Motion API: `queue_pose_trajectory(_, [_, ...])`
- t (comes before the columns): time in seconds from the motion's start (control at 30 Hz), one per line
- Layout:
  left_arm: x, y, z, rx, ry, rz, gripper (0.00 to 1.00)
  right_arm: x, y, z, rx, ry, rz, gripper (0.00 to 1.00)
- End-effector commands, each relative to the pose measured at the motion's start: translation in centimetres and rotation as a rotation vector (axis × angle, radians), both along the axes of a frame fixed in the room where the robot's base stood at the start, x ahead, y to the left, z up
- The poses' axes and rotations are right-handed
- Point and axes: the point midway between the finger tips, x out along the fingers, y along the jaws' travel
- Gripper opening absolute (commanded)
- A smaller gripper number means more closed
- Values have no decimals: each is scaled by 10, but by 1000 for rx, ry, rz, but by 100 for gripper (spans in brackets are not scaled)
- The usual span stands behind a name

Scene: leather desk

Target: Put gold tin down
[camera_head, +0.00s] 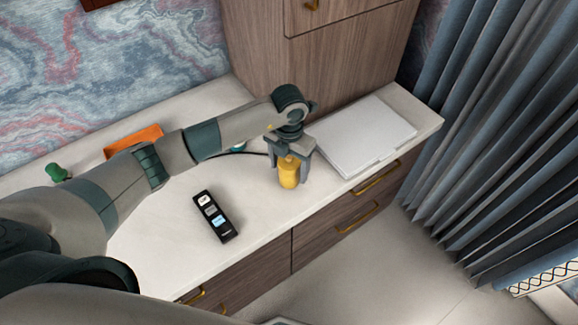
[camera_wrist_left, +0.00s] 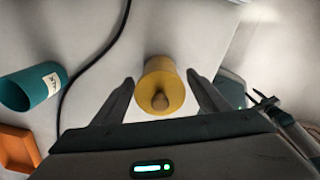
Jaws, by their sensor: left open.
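The gold tin (camera_head: 288,173) stands on the white desk top near its front edge, just left of the white flat slab. My left gripper (camera_head: 290,165) is above and around the tin, pointing down. In the left wrist view the tin (camera_wrist_left: 161,88) with its small knob stands between the two open fingers (camera_wrist_left: 165,90), with a gap showing on each side.
A white flat slab (camera_head: 362,134) lies at the right. A black remote-like object (camera_head: 214,216) lies left of the tin. An orange tray (camera_head: 133,141) and a green object (camera_head: 57,172) are at the back left. A teal cup (camera_wrist_left: 33,87) and dark cable (camera_wrist_left: 92,64) lie nearby.

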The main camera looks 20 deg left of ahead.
Motion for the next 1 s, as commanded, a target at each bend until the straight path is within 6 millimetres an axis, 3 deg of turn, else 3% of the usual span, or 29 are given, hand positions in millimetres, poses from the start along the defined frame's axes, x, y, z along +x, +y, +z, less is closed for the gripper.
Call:
queue_pose_trajectory(0.27, [1, 0, 13, -1, -3, 0, 67, 0, -2, -2, -2, 1, 1, 31])
queue_pose_trajectory(0.8, [1, 0, 101, -1, -3, -1, 67, 0, -2, -25, -2, 1, 1, 31])
queue_pose_trajectory(1.0, [0, 0, 119, 0, -1, -1, 67, 0, -2, -28, -2, 1, 1, 31])
